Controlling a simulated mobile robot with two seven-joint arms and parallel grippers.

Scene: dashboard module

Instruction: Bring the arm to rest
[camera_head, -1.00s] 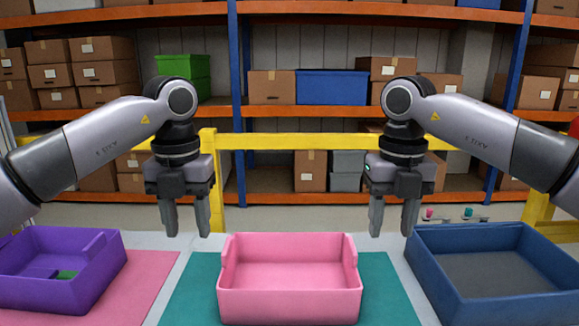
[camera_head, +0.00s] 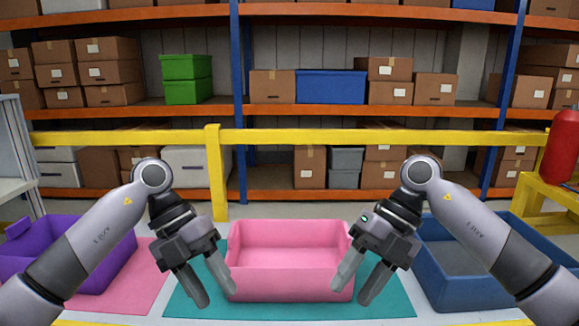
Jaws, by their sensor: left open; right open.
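My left gripper (camera_head: 217,292) is open and empty. It points down and to the right, in front of the left side of the pink bin (camera_head: 290,289). My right gripper (camera_head: 357,286) is open and empty. It points down and to the left, in front of the bin's right side. I cannot tell whether either gripper touches the bin. The pink bin stands upright on a teal mat (camera_head: 391,296) and looks empty.
A purple bin (camera_head: 97,268) stands on a pink mat (camera_head: 142,283) at the left, partly behind my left arm. A blue bin (camera_head: 446,282) stands at the right, partly behind my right arm. A yellow rail (camera_head: 300,137) and shelves of boxes are behind. A red cylinder (camera_head: 562,147) stands far right.

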